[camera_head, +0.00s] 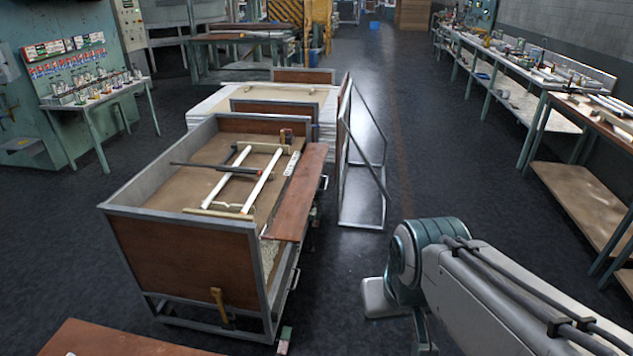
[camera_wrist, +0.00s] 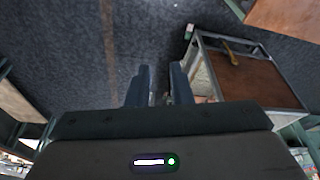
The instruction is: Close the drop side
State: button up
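The cart (camera_head: 185,223) is a grey metal-framed box with brown panels, left of centre in the head view. Its drop side (camera_head: 302,188) seems to be the long reddish-brown board along the right edge. It lies tilted outward, not upright. My arm is at the lower right of the head view, apart from the cart; its fingertips are not visible there. In the wrist view my gripper (camera_wrist: 158,88) has its two fingers apart, with nothing clearly between them, over dark floor. The cart's brown end panel (camera_wrist: 245,78) shows to the right of the fingers.
White tubes (camera_head: 262,180) on a rack and a dark rod lie in the cart. A yellow-brown handle (camera_head: 218,303) hangs at its near end. A thin metal frame (camera_head: 362,160) stands right of the cart. Benches (camera_head: 535,78) line the right wall. Dark floor between is clear.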

aim_at(287, 226)
jog(key=z, duration=0.2)
jog(key=i, duration=1.05)
jog(key=z, duration=0.25)
